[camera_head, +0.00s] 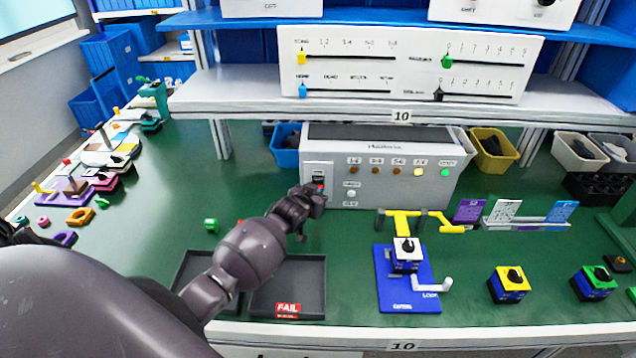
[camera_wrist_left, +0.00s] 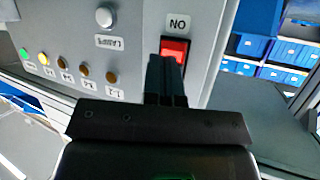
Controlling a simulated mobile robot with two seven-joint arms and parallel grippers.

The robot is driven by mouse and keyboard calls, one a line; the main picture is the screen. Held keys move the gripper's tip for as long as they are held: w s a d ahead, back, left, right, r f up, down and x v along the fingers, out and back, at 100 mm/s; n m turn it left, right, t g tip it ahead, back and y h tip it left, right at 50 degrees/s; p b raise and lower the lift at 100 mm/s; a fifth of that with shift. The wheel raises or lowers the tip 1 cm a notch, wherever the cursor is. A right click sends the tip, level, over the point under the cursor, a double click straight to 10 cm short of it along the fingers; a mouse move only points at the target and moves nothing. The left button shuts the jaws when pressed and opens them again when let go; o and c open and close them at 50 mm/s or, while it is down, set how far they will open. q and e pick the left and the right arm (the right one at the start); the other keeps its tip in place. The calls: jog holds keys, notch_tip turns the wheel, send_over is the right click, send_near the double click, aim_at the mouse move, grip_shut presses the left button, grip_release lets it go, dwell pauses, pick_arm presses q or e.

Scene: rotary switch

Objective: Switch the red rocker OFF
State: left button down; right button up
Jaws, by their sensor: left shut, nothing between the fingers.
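The red rocker (camera_wrist_left: 174,48) sits in a black frame on the grey control box (camera_head: 385,185), beside an upside-down ON label (camera_wrist_left: 178,23) in the wrist view. In the head view only a small red part of the rocker (camera_head: 319,183) shows above my gripper. My left gripper (camera_head: 318,196) is shut and empty, with its fingertips at the rocker. In the wrist view the fingers (camera_wrist_left: 167,62) cover the near part of the rocker. I cannot tell whether they touch it. My right gripper is not in view.
The box also has a row of lamps, with a yellow one (camera_head: 418,172) and a green one (camera_head: 445,173) lit, and a round white button (camera_head: 351,194). A dark FAIL tray (camera_head: 316,275) and a blue fixture (camera_head: 408,293) stand in front. A shelf (camera_head: 260,92) hangs above.

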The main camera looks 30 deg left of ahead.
pick_arm(q)
jog(key=shift+w+a, duration=0.15)
jog(key=shift+w, duration=0.1)
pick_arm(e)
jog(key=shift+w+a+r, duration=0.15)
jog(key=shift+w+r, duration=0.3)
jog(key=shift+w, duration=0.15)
pick_arm(q)
jog(key=shift+w+r, duration=0.1)
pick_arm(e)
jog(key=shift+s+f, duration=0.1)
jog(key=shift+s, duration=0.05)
